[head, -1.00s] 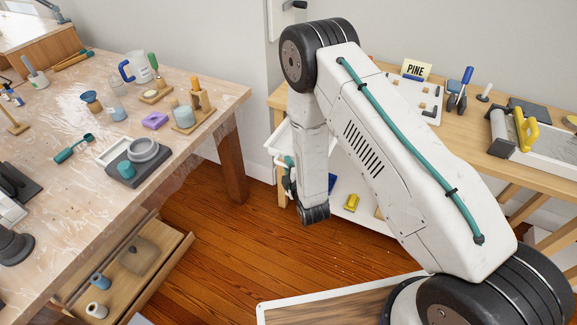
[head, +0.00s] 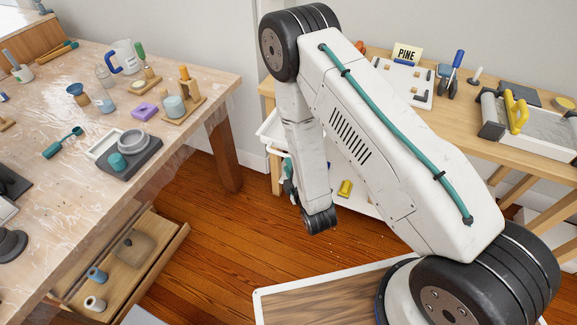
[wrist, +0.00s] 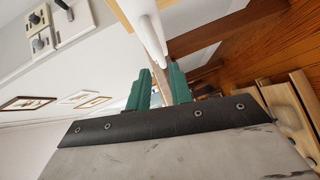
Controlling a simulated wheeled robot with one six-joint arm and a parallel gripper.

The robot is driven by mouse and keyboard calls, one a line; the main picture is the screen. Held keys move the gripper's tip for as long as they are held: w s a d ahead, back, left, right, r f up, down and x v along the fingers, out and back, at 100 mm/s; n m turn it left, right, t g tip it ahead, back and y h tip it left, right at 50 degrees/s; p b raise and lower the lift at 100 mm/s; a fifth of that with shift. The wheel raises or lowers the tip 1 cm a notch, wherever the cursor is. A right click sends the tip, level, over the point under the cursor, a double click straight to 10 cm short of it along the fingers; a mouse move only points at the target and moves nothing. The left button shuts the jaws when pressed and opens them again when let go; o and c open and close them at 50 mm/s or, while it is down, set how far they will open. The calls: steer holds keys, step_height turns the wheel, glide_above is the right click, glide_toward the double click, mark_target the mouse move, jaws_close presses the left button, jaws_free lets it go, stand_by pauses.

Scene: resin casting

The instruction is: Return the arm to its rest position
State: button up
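My arm (head: 400,150) is folded. Its upper link rises from the lower right to the elbow at top centre, and its forearm hangs down from there. My gripper (head: 288,167) is partly hidden behind the forearm, near the shelf side of the rear bench. In the wrist view, the two green fingers of my gripper (wrist: 160,88) stand apart with a narrow gap. No held object can be made out between them; a pale strip seen through the gap appears to be background.
The film-covered table (head: 60,110) at left carries cups, a jug and a scale; its drawer (head: 150,270) is open. The wooden bench (head: 460,110) behind my arm holds a PINE sign (head: 406,54) and a tray with a yellow-handled tool (head: 515,110). Wooden floor (head: 215,235) between them is clear.

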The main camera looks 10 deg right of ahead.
stand_by(0.3)
steer(key=s+d+f+m+g+h, duration=0.1)
steer(key=s+f+m+g, duration=0.35)
steer(key=f+g, duration=0.35)
steer(key=s+d+r+m+g, duration=0.2)
steer(key=s+r, duration=0.6)
steer(key=r, duration=0.8)
steer(key=s+d+r+m+g+h, duration=0.1)
steer(key=s+d+r+m, duration=0.5)
steer(key=r, duration=1)
steer(key=s+d+r+m+g, duration=0.3)
steer(key=s+d+r+m, duration=0.2)
steer(key=s+r, duration=0.6)
step_height(320, 180, up, 5)
steer(key=shift+r+m+g+h, duration=0.1)
steer(key=shift+m+g+h, duration=0.2)
steer(key=shift+m+h, duration=0.1)
